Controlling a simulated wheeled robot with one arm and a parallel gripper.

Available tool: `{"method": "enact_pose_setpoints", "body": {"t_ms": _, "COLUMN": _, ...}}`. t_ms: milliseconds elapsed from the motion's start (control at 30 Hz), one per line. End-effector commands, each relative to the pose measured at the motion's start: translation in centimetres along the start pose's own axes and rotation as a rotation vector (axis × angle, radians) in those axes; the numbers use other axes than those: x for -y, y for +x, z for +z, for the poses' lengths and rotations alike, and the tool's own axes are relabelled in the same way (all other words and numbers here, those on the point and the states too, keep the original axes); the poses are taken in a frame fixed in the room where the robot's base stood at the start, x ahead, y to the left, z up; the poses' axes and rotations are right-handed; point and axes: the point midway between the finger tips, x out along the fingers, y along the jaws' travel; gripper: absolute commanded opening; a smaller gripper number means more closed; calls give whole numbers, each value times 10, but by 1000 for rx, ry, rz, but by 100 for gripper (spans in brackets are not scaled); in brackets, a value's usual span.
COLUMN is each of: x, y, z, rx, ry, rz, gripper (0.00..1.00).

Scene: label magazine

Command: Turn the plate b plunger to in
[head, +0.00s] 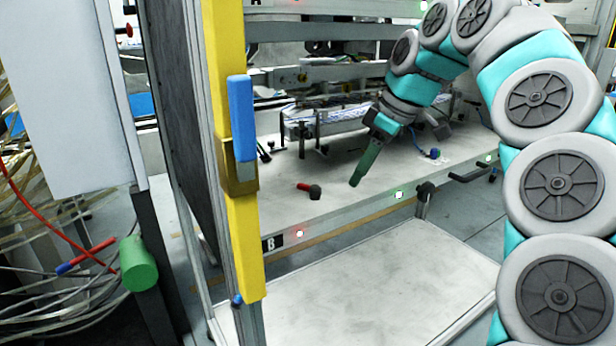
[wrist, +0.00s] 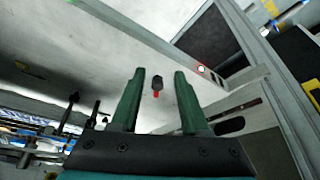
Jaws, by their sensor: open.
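The plate b plunger (head: 309,190) is a small knob with a dark head and a red part, on the pale plate (head: 290,215) behind the label B (head: 272,243). My gripper (head: 356,181) points down over the plate, to the right of the plunger and apart from it. In the wrist view, the plunger (wrist: 157,85) appears in the gap between the two green fingers of my gripper (wrist: 160,75). The fingers are spread and hold nothing. I cannot tell how far the plunger is turned.
A yellow post (head: 222,90) with a blue handle (head: 241,118) stands left of the plate. A red light (head: 300,233) and a green-white light (head: 398,195) sit on its front edge. A black handle (head: 468,176) is at the right. Fixtures (head: 325,122) line the back.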

Motion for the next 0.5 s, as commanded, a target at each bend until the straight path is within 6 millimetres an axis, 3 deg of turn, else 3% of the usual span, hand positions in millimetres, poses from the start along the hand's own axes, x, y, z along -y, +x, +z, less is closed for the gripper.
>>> {"method": "enact_pose_setpoints", "body": {"t_ms": 200, "x": 1, "y": 17, "z": -41, "rx": 3, "ry": -2, "rz": -2, "gripper": 45}}
{"method": "enact_pose_setpoints", "body": {"t_ms": 500, "x": 0, "y": 33, "z": -77, "rx": 3, "ry": 0, "rz": -2, "gripper": 45}}
